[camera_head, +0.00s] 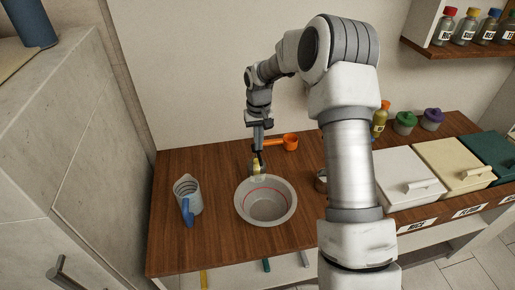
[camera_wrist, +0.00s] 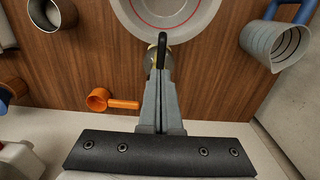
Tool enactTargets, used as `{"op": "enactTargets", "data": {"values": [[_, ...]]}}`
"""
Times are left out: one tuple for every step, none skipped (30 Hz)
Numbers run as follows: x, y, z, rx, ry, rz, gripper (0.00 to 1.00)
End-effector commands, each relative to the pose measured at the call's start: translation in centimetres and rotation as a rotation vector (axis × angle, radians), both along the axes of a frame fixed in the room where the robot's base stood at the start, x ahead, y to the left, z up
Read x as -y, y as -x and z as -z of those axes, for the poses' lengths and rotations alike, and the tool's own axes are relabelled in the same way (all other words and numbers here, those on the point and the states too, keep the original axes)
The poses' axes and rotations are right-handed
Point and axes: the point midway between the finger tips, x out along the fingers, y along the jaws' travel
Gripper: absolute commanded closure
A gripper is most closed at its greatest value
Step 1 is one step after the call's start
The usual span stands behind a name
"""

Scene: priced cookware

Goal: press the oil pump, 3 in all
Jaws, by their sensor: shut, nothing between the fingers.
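The oil pump (camera_head: 256,167) is a small pale-yellow bottle standing just behind the bowl on the wooden counter. In the wrist view only a sliver of the pump (camera_wrist: 151,56) shows, at the bowl's edge; my fingers hide the rest. My gripper (camera_head: 260,154) is shut and empty, pointing down at the pump's top. Its dark fingertips (camera_wrist: 162,45) overlap the pump in the wrist view. I cannot tell whether they touch it. The grey bowl (camera_head: 243,206) with a red line inside stands in front of the pump.
A grey measuring jug (camera_head: 190,197) with a blue handle stands left of the bowl. An orange scoop (camera_head: 290,142) lies behind the pump to the right. A metal cup (camera_head: 320,180) is partly hidden by my arm. Lidded bins (camera_head: 405,175) line the right side.

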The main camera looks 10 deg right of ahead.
Motion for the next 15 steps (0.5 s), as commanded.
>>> {"op": "enactTargets", "data": {"values": [[0.0,0.0,0.1,0.0,0.0,0.0,1.0],[0.0,0.0,0.1,0.0,0.0,0.0,1.0],[0.0,0.0,0.3,0.0,0.0,0.0,1.0],[0.0,0.0,0.4,0.0,0.0,0.0,1.0],[0.0,0.0,0.6,0.0,0.0,0.0,1.0],[0.0,0.0,0.8,0.0,0.0,0.0,1.0],[0.0,0.0,1.0,0.0,0.0,0.0,1.0],[0.0,0.0,1.2,0.0,0.0,-0.001,1.0],[0.0,0.0,1.4,0.0,0.0,-0.001,1.0],[0.0,0.0,1.6,0.0,0.0,-0.001,1.0],[-0.1,0.0,1.8,0.0,0.0,-0.001,1.0],[-0.1,0.0,2.1,0.0,0.0,-0.001,1.0],[-0.1,0.0,2.2,0.0,0.0,-0.001,1.0],[-0.1,0.0,2.4,-0.001,0.0,-0.001,1.0],[0.0,0.0,2.6,-0.001,0.0,-0.001,1.0]]}}
